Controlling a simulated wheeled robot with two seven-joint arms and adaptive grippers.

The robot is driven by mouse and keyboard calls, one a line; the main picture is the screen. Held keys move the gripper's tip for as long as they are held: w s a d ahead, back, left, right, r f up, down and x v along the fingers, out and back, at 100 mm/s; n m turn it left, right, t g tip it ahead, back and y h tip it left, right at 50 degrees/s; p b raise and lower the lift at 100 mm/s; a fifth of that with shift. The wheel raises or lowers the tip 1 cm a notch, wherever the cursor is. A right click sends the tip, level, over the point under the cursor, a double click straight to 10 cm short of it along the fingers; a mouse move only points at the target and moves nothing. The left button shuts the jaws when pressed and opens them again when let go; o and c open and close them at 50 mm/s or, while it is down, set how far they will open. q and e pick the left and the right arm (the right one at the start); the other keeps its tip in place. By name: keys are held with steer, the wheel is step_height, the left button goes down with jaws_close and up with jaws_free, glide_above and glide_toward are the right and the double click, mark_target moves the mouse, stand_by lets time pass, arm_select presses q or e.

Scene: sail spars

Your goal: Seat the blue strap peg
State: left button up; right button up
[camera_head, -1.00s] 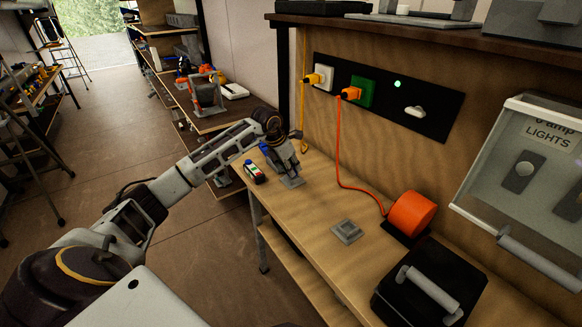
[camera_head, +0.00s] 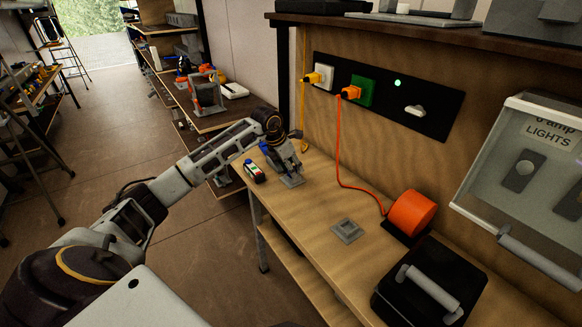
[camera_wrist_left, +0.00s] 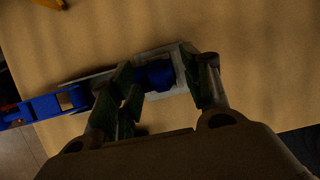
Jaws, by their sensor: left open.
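In the left wrist view a blue strap (camera_wrist_left: 42,107) runs in from the left edge. A blue peg-like part (camera_wrist_left: 155,76) lies between my fingers, in or on a grey holder (camera_wrist_left: 172,54); I cannot tell how deep it sits. My left gripper (camera_wrist_left: 160,88) is open, with one finger on each side of the blue part; contact is unclear. In the head view my left gripper (camera_head: 287,168) is low over a grey plate (camera_head: 292,181) at the bench's far end. A little blue (camera_head: 264,147) shows beside it; the rest is hidden. My right gripper is out of view.
A small red, white and green object (camera_head: 253,172) lies left of the gripper on the bench. A grey square base (camera_head: 347,230), an orange reel (camera_head: 411,212) with its cord and a black box (camera_head: 430,283) stand nearer. The bench between is clear.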

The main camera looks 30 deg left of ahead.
arm_select(q)
steer(key=v, duration=1.2)
steer(key=shift+f, duration=0.1)
stand_by(0.9)
